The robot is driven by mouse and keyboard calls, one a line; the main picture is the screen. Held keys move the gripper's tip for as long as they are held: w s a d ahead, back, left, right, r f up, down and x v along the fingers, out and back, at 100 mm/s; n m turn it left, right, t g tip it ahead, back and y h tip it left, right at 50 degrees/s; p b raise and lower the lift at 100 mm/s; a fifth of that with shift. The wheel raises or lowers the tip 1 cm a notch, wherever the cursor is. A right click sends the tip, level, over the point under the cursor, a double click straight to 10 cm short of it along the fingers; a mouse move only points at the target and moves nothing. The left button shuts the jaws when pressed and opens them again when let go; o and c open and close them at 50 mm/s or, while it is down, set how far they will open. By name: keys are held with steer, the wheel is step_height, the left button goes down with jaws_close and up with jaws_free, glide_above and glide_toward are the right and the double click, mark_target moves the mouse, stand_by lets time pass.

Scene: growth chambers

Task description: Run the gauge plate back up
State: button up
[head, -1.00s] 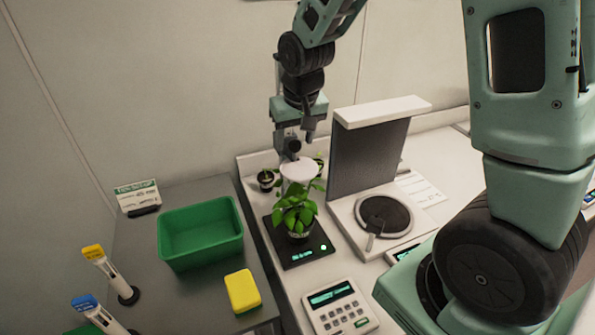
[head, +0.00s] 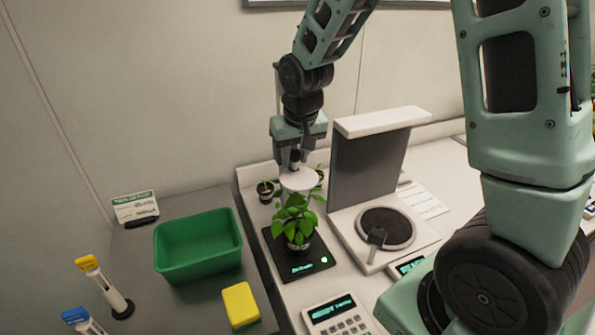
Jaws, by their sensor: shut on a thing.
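The gauge plate (head: 299,179) is a pale round disc just above a leafy green potted plant (head: 294,222). The plant stands on a black pad (head: 283,262) with a green lit readout. My gripper (head: 296,162) points down directly over the plate and is shut; its fingertips are small here, and what they hold at the gauge is partly hidden by the gripper body. The plate is level and close to the top leaves; I cannot tell whether it touches them.
Right of the plant stands a white unit with a dark upright panel (head: 365,165) and a round dark disc (head: 386,228). A keypad (head: 338,315) is in front. A green bin (head: 198,246) and yellow block (head: 240,304) are at left. A small pot (head: 265,192) sits behind.

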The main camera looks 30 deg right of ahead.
mark_target(295, 150)
steer(key=shift+r, duration=0.15)
steer(key=shift+r+p, duration=2.8)
steer(key=shift+r, duration=0.65)
steer(key=o, duration=1)
steer(key=p+v, duration=0.5)
steer(key=v, duration=0.2)
steer(key=shift+s+r+p, duration=0.15)
steer(key=shift+r+p, duration=0.2)
steer(key=shift+r, duration=0.05)
